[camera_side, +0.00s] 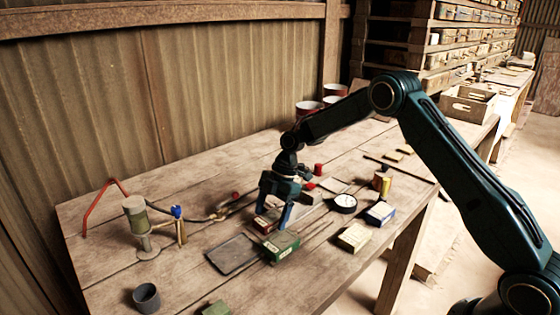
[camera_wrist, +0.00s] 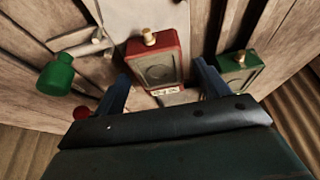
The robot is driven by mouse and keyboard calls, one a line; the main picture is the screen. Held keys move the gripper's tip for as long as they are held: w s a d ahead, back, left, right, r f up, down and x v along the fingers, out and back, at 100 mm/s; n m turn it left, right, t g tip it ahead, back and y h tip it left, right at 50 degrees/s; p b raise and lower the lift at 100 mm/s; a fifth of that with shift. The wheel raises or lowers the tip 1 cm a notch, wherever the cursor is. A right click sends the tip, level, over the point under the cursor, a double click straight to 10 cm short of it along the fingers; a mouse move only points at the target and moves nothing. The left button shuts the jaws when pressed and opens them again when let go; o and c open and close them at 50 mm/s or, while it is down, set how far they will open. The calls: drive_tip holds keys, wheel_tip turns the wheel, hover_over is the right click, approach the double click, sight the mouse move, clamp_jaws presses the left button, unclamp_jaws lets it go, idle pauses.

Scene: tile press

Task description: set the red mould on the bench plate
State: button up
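The red mould (camera_wrist: 168,50) is a red block with a grey recessed face and a brass knob. In the wrist view it lies between and beyond my two fingers, with gaps on both sides. In the side view the red mould (camera_side: 262,225) shows low by my gripper (camera_side: 274,219), partly hidden by the fingers. My gripper is open and empty, its blue fingers pointing down. A dark flat plate (camera_side: 232,255) lies on the bench left of the moulds. A pale grey sheet (camera_wrist: 145,14) lies beyond the red mould. I cannot tell which is the bench plate.
A green mould (camera_side: 282,246) stands close to the red one, just outside my right finger in the wrist view (camera_wrist: 238,72). A green bottle (camera_wrist: 56,75) is at left there. A round dial (camera_side: 344,203) and boxes (camera_side: 354,237) lie at right. A press-like stand (camera_side: 138,225) is at left.

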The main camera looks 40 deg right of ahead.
drive_tip(key=v, duration=1.3)
drive_tip(key=shift+d+r, duration=0.2)
drive_tip(key=shift+r, duration=0.1)
drive_tip(key=shift+r, duration=0.1)
drive_tip(key=s+a+r+m+t+h, duration=0.1)
drive_tip(key=s+a+r+m+t, duration=0.15)
drive_tip(key=s+r+m, duration=0.45)
drive_tip(key=s+a+r+m+t+h, duration=0.1)
drive_tip(key=s+a+r+m, duration=0.15)
drive_tip(key=s+r, duration=0.65)
drive_tip(key=s+d+f+m+t+h, duration=0.1)
drive_tip(key=s+m, duration=0.3)
drive_tip(key=s, duration=0.6)
drive_tip(key=s+d+f+m+t+h, duration=0.1)
drive_tip(key=s+f+m, duration=0.3)
drive_tip(key=s, duration=0.7)
drive_tip(key=shift+d, duration=0.25)
